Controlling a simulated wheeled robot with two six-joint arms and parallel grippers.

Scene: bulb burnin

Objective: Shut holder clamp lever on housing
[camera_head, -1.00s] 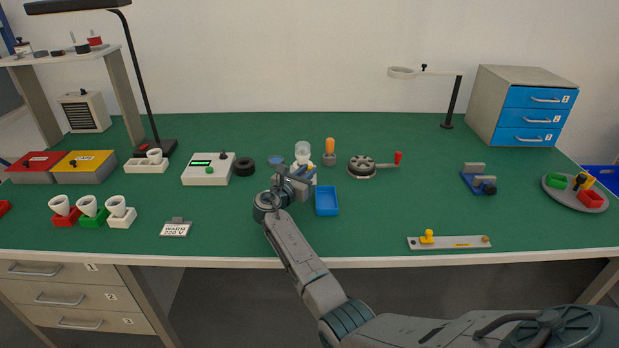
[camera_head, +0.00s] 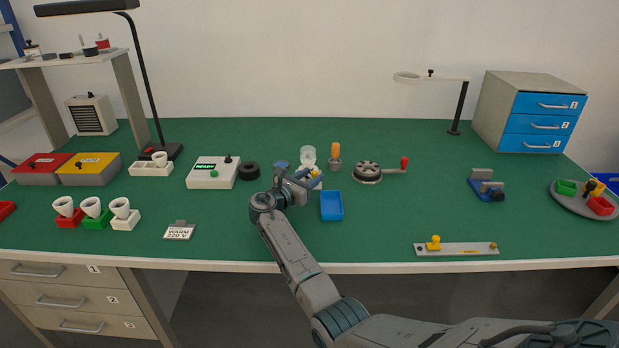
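My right gripper (camera_head: 304,180) is at the middle of the bench, its arm coming in from the lower right. Its fingers point right and away, up against a small cluster with a clear globe (camera_head: 308,153) on top and white, yellow and blue parts under it. The gripper covers most of this cluster, so I cannot make out the holder, the housing or the clamp lever for certain. A blue rounded part (camera_head: 281,164) shows just above the gripper; I cannot tell what it belongs to. The fingers are too small and overlapped to show their opening. My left gripper is out of view.
A blue tray (camera_head: 332,206) lies just right of the gripper. An orange-handled tool (camera_head: 336,153) and a crank device (camera_head: 368,172) stand behind and right. A white READY box (camera_head: 212,173) and black ring (camera_head: 249,171) are left.

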